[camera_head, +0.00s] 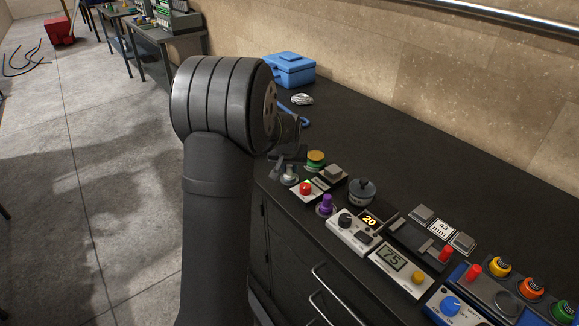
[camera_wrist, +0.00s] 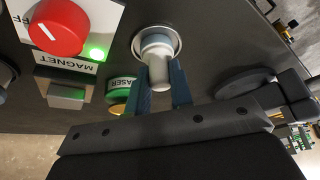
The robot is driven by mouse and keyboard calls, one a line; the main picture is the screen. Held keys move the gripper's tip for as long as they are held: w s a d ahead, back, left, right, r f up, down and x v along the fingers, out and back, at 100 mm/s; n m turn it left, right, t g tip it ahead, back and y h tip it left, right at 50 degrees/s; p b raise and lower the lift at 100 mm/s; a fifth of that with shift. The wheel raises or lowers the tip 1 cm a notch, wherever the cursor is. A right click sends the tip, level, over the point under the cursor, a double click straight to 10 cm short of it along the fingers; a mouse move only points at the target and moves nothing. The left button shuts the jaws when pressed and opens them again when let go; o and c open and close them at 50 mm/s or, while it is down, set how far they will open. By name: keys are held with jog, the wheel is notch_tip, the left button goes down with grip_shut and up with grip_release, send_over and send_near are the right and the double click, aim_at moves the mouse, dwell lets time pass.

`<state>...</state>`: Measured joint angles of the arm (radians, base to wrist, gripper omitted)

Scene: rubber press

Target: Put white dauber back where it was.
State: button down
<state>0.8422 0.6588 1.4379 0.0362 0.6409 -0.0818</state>
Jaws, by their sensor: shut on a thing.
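The white dauber (camera_wrist: 157,68) is a pale, short cylinder between the two blue fingers of my gripper (camera_wrist: 160,88) in the wrist view. My gripper is shut on it. The dauber's far end lies within the outline of a round metal-rimmed holder (camera_wrist: 172,29); I cannot tell whether it is fully seated. In the head view my gripper (camera_head: 283,163) is at the bench's near left edge, partly hidden by my arm. The holder (camera_head: 289,179) shows there as a small grey metal piece just below the fingers.
A red knob (camera_wrist: 56,26) on a white box labelled MAGNET, with a green light lit, is close beside the holder. A green and yellow round piece (camera_head: 316,160), a purple-topped piece (camera_head: 326,204) and a dark lidded pot (camera_head: 362,191) stand nearby. The bench behind is mostly clear.

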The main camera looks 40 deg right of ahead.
aim_at(289, 166)
jog(key=c, duration=1.3)
grip_release()
jog(key=v, duration=1.2)
jog(key=shift+r, duration=0.15)
jog(key=x, duration=1.2)
jog(key=shift+r, duration=1.75)
